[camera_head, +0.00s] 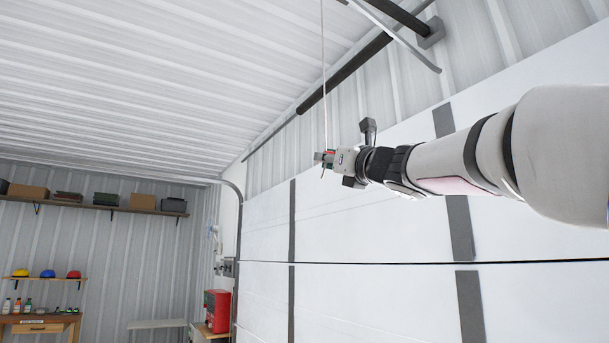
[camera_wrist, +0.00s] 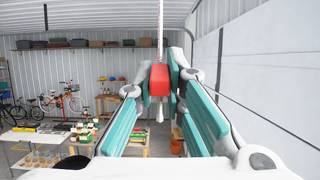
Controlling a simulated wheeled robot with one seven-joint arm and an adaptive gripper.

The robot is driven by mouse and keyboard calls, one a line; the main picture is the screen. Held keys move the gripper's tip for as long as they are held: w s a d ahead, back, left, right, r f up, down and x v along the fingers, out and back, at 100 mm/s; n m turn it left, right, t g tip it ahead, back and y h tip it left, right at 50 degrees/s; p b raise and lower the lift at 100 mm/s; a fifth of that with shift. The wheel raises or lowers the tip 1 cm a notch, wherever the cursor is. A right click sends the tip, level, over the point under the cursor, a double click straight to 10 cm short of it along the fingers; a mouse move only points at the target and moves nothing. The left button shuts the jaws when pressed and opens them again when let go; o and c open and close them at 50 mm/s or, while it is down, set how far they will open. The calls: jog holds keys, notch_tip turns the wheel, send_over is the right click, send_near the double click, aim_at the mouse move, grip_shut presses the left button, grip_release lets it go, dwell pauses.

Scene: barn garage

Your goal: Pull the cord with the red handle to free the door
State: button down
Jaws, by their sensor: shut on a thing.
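The red handle (camera_wrist: 158,80) hangs on a pale cord (camera_wrist: 160,30) and sits between the two fingertips of my gripper (camera_wrist: 159,88) in the wrist view. My gripper is shut on the red handle, with a finger on each side of it. In the head view my gripper (camera_head: 325,158) is at the lower end of the thin cord (camera_head: 323,70), which runs up steeply toward the ceiling. The white panelled door (camera_head: 380,235) stands closed behind and below my arm.
A dark bar (camera_head: 345,75) and metal rail run along the ceiling near the cord. A shelf with boxes (camera_head: 95,207) is on the far wall. A red cabinet (camera_head: 217,310) stands by the door's far edge. Bicycles (camera_wrist: 60,98) and a table (camera_wrist: 40,135) show in the wrist view.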

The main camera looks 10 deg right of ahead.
notch_tip(320, 180, down, 2)
jog(key=shift+f+b, duration=0.25)
jog(key=shift+b, duration=0.55)
jog(key=c, duration=1.6)
grip_release()
jog(key=shift+c, duration=0.2)
jog(key=shift+r, duration=0.1)
jog(key=v, duration=1.2)
